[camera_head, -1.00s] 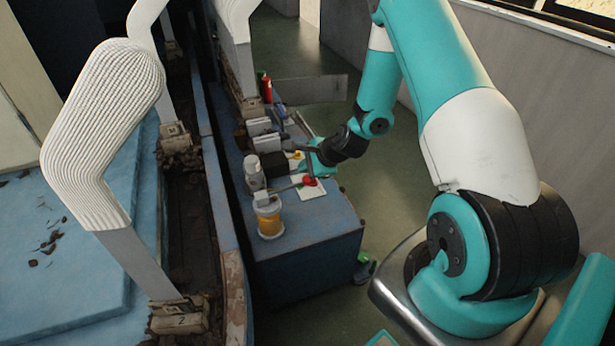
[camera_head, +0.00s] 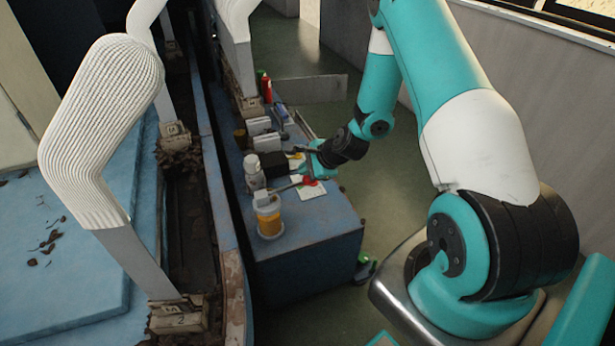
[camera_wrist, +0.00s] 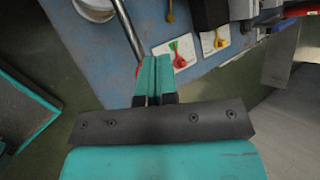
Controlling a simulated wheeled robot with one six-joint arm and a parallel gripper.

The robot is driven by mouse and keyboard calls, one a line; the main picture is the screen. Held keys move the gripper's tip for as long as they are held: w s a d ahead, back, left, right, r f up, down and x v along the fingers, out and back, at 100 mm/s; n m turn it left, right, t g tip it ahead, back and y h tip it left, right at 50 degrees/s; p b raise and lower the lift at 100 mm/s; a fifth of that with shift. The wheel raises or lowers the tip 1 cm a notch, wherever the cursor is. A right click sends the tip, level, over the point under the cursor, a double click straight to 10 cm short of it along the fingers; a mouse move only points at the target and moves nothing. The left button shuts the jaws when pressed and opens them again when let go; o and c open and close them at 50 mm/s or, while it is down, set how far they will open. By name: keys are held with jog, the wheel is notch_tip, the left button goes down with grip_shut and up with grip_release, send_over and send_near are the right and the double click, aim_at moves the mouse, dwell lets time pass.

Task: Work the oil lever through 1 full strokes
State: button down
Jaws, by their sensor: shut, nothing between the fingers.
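The oil lever is a thin metal bar (camera_head: 287,186) running from the top of an amber-and-white oil reservoir (camera_head: 270,222) toward my gripper (camera_head: 308,174). In the wrist view the bar (camera_wrist: 128,32) slopes down from the round reservoir top (camera_wrist: 94,8) to a red end (camera_wrist: 138,70), which my fingers partly hide. My gripper (camera_wrist: 155,62) is shut and empty, with its fingertips right beside the bar's end. I cannot tell whether they touch it.
The blue bench (camera_head: 315,240) also carries a white bottle (camera_head: 254,172), a dark box (camera_head: 273,164) and a red bottle (camera_head: 266,88). White cards with a red tag (camera_wrist: 193,61) and a yellow tag (camera_wrist: 218,42) lie near the fingers. White sock forms (camera_head: 100,130) stand at left.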

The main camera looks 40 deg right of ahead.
jog(key=shift+s+d+f+b, duration=0.1)
jog(key=shift+d+f+b, duration=0.05)
jog(key=shift+f+b, duration=0.85)
jog(key=shift+d+f+b, duration=0.15)
jog(key=shift+f+b, duration=0.4)
jog(key=shift+f, duration=0.7)
dwell(1.9)
dwell(0.5)
jog(key=shift+a+r+p, duration=0.2)
jog(key=shift+r+p, duration=1)
jog(key=shift+r, duration=0.15)
jog(key=shift+a+r+p, duration=0.15)
jog(key=shift+r+p, duration=1.05)
jog(key=shift+r, duration=0.15)
jog(key=shift+w+a+r+p, duration=0.1)
jog(key=shift+a+r+p, duration=0.05)
jog(key=shift+r+p, duration=1.05)
jog(key=shift+w+a+r+p, duration=0.1)
jog(key=shift+a+r+p, duration=0.05)
jog(key=shift+r+p, duration=0.95)
jog(key=shift+r, duration=0.15)
